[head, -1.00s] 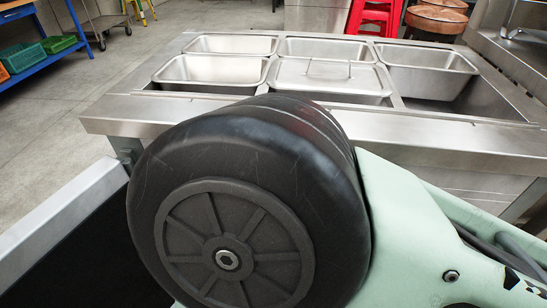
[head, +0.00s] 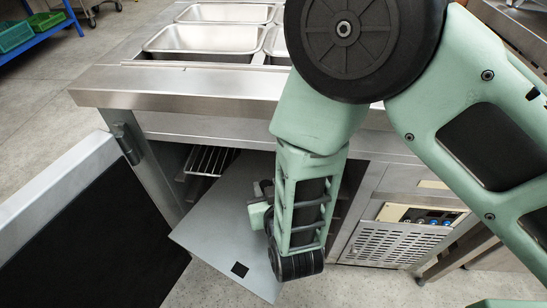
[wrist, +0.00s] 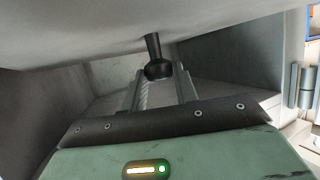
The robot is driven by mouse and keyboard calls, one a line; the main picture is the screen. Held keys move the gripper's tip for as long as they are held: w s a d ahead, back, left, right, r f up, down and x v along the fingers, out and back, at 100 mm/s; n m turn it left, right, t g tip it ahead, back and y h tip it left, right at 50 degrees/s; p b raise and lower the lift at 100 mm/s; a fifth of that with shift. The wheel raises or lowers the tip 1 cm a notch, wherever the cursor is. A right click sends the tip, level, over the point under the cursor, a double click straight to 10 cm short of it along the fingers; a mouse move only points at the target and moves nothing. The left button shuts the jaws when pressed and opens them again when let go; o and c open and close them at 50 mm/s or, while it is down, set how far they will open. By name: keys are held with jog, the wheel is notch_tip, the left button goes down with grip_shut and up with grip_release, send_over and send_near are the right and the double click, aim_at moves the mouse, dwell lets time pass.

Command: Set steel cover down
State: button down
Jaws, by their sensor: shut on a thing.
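A flat grey steel cover (head: 215,225) shows in the head view, slanting across the mouth of the open cabinet under the counter. It has a small black square near its lower corner. My gripper (head: 262,207) is at the cover's right side, its fingertips mostly hidden by my arm. In the wrist view, a pale grey surface (wrist: 90,25), which looks like the cover, fills the top. A black knob (wrist: 156,55) projects from it, and my gripper (wrist: 160,75) is shut on this knob. Whether the cover touches anything else is unclear.
The steel counter (head: 180,85) with its pans (head: 195,40) overhangs the cabinet. A wire rack (head: 208,160) shows inside. An open door (head: 75,235) stands at left, a vented control panel (head: 395,235) at right. Some bare floor (head: 210,290) lies in front.

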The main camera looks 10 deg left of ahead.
send_over(273, 167)
jog(key=s, duration=0.4)
jog(key=shift+w, duration=0.1)
jog(key=w, duration=0.4)
jog(key=shift+d+b, duration=0.1)
jog(key=shift+b, duration=0.3)
jog(key=shift+s+f+b, duration=0.1)
jog(key=shift+f+b, duration=0.5)
jog(key=shift+f, duration=0.25)
jog(key=shift+r, duration=0.15)
jog(key=shift+f, duration=0.2)
jog(key=c, duration=1.1)
grip_release()
jog(key=shift+r, duration=0.1)
